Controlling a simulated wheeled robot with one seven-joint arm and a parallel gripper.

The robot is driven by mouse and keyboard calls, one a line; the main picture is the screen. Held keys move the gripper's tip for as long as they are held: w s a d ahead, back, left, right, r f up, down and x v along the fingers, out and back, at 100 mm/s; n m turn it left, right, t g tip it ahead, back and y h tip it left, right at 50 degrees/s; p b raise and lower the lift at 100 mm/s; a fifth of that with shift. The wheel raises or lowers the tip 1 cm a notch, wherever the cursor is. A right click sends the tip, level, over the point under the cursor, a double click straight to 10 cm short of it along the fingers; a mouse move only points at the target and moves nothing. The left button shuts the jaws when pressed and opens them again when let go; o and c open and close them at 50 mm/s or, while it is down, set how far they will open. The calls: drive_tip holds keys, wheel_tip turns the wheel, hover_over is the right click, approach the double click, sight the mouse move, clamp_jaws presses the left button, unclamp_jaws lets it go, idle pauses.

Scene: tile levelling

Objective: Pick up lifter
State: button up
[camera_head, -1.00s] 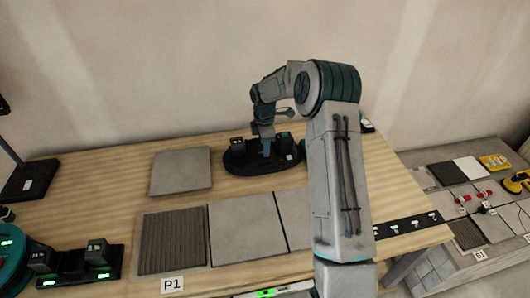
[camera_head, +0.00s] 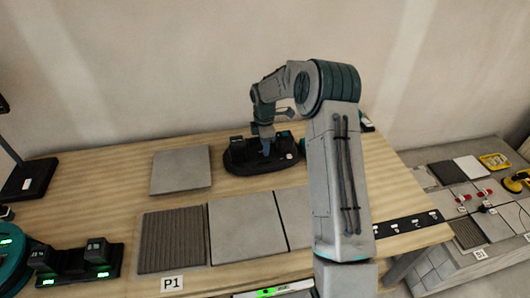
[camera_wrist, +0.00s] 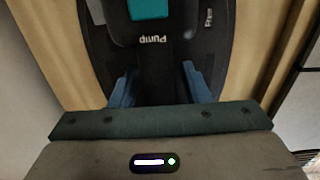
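The lifter (camera_head: 238,163) is a dark oval device on the wooden table, behind the row of tiles. In the wrist view the lifter (camera_wrist: 150,40) fills the upper middle, with a teal pad and the words "Pump" and "Free". My gripper (camera_head: 265,148) points down over the middle of the lifter. In the wrist view the two blue fingers of my gripper (camera_wrist: 160,86) stand on either side of its dark middle part. Whether they touch it cannot be told. My arm hides part of the table to the right.
A grey tile (camera_head: 181,171) lies left of the lifter. A ribbed tile (camera_head: 172,240) and smooth tiles (camera_head: 247,227) lie in front, by the P1 label (camera_head: 172,284). A dark unit with green lights (camera_head: 78,264) sits at the left. A second station (camera_head: 480,254) stands at the right.

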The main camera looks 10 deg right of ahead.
clamp_jaws()
drive_tip(key=shift+r, duration=0.15)
